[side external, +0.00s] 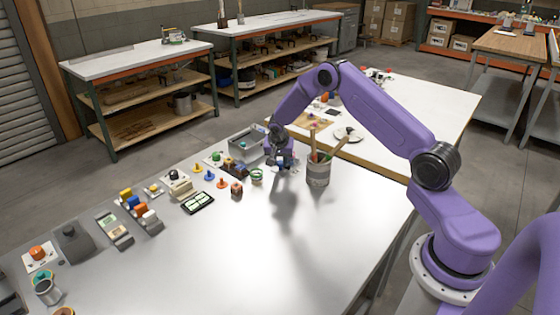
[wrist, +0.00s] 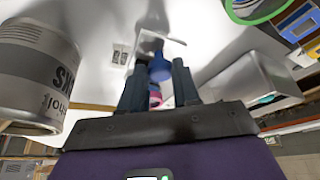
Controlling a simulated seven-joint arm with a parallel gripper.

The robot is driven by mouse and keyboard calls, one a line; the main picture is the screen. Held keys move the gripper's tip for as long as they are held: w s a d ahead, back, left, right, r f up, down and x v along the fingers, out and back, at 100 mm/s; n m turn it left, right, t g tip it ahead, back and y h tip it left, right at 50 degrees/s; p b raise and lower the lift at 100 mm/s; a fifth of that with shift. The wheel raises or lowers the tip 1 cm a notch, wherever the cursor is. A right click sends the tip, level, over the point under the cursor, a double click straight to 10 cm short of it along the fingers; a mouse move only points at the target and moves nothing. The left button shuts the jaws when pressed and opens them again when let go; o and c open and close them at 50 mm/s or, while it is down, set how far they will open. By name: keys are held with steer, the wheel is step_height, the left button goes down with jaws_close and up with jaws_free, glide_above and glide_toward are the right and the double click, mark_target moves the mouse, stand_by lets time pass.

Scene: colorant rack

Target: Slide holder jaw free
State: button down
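My gripper (side external: 281,163) is low over the far part of the work table, between a grey metal tray and a can of tools. In the wrist view my gripper (wrist: 157,82) has its two dark fingers apart, so it is open. A blue rounded piece (wrist: 159,66) shows between the fingertips, with a gap visible around it. A pink piece lies lower in that gap, partly hidden. A small white plate (wrist: 146,46) lies beside the blue piece. I cannot tell which part is the holder jaw.
The can of tools (side external: 318,174) stands close to the right of my gripper; it also fills the left of the wrist view (wrist: 35,75). The metal tray (side external: 246,146) is close on the other side. Several small coloured items line the table's left; its front is clear.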

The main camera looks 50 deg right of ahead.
steer(key=shift+a, duration=1.35)
steer(key=c, duration=0.8)
jaws_free()
steer(key=shift+d, duration=0.1)
steer(key=shift+r, duration=0.1)
steer(key=shift+r, duration=0.3)
steer(key=v, duration=1.6)
steer(key=shift+s+a+r, duration=0.2)
steer(key=shift+s+a, duration=0.05)
steer(key=shift+a, duration=0.1)
